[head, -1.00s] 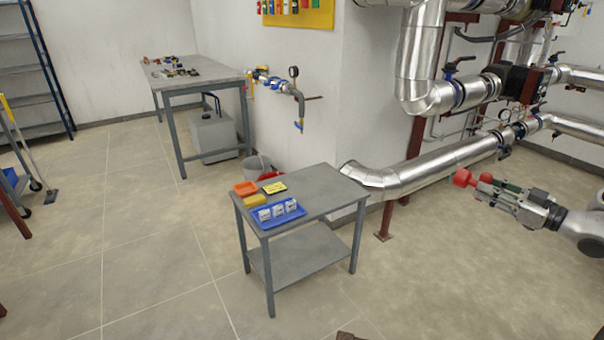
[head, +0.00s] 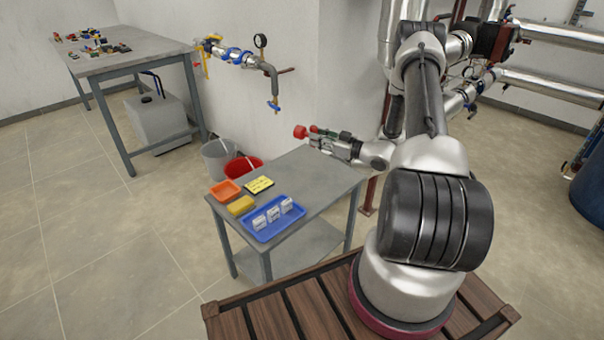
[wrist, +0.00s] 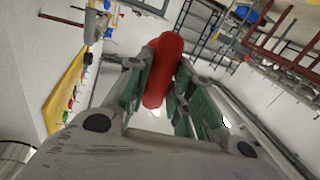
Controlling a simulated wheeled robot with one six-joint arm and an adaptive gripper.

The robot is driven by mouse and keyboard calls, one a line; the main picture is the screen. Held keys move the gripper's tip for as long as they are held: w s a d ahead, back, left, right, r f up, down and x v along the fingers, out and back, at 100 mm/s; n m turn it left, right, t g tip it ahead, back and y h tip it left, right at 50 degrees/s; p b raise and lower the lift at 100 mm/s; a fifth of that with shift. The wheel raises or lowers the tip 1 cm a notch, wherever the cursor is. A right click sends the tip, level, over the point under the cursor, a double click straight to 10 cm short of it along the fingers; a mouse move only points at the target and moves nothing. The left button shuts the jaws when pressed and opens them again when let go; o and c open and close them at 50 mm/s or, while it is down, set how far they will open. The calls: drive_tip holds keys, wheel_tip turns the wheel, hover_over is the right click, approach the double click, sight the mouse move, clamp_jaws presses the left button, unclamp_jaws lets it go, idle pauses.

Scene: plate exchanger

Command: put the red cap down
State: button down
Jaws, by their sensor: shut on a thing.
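The red cap (head: 300,132) is held at the tip of my gripper (head: 314,136), in the air above the back edge of the small grey table (head: 318,172). In the wrist view the red cap (wrist: 163,70) shows large between the green-sided fingers of my gripper (wrist: 160,88), which are shut on it. The cap is apart from the table top. Its lower face is hidden.
On the table are a blue tray (head: 260,237) with several white packets, a yellow sponge (head: 241,206), an orange dish (head: 225,191) and a yellow label (head: 259,185). The table's right part is clear. A valve pipe (head: 270,75) juts from the wall behind.

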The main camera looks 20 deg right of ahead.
drive_tip(key=d+f+m+h, duration=0.1)
drive_tip(key=d+f, duration=0.1)
drive_tip(key=f, duration=0.2)
drive_tip(key=w+d+f+m+t+h, duration=0.1)
drive_tip(key=d+f, duration=0.2)
drive_tip(key=f, duration=0.2)
drive_tip(key=d+f+m+h, duration=0.1)
drive_tip(key=d+f, duration=0.2)
drive_tip(key=f, duration=0.2)
drive_tip(key=shift+w+d+t, duration=0.1)
drive_tip(key=shift+w+t, duration=0.15)
drive_tip(key=shift+t, duration=0.05)
drive_tip(key=shift+f, duration=2.5)
drive_tip(key=shift+f, duration=0.1)
drive_tip(key=c, duration=1.3)
unclamp_jaws()
drive_tip(key=shift+o, duration=0.2)
